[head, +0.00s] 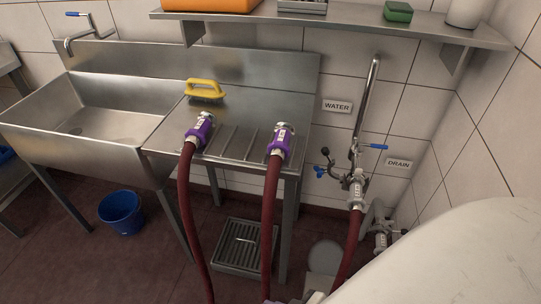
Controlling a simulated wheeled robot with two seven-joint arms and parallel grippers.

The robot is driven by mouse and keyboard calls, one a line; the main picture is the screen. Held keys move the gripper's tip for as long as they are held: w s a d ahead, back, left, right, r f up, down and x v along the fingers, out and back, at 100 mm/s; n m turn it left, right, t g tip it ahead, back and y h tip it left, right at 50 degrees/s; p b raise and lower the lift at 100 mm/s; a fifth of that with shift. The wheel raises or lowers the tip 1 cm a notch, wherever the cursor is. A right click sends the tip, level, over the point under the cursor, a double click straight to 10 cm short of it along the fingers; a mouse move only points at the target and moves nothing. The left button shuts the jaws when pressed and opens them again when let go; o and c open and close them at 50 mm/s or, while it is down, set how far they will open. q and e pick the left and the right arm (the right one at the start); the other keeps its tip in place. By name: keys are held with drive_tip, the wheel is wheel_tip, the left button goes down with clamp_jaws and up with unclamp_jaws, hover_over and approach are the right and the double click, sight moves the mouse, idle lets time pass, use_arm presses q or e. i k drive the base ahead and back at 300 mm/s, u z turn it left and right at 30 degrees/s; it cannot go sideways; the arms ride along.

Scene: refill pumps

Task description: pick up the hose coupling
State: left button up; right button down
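Two hose couplings with purple sleeves and silvery metal ends rest at the front edge of the ribbed steel drainboard (232,145). The left coupling (201,131) and the right coupling (281,142) stand apart, metal ends pointing away from me. A dark red hose (187,215) hangs from the left one, and another red hose (270,215) from the right one. A third red hose (350,240) runs up to a metal fitting (357,192) on the wall pipe. Neither of my grippers is in view.
A steel sink (115,105) adjoins the drainboard on the left. A yellow-handled brush (205,90) lies at the drainboard's back. A shelf (340,27) hangs above. WATER (337,106) and DRAIN (398,164) signs mark the wall. A blue bucket (121,211) and floor drain (245,245) are below.

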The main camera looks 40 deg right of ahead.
sight(356, 204)
drive_tip(key=u, duration=1.9)
drive_tip(key=i, duration=0.15)
drive_tip(key=z, duration=3.55)
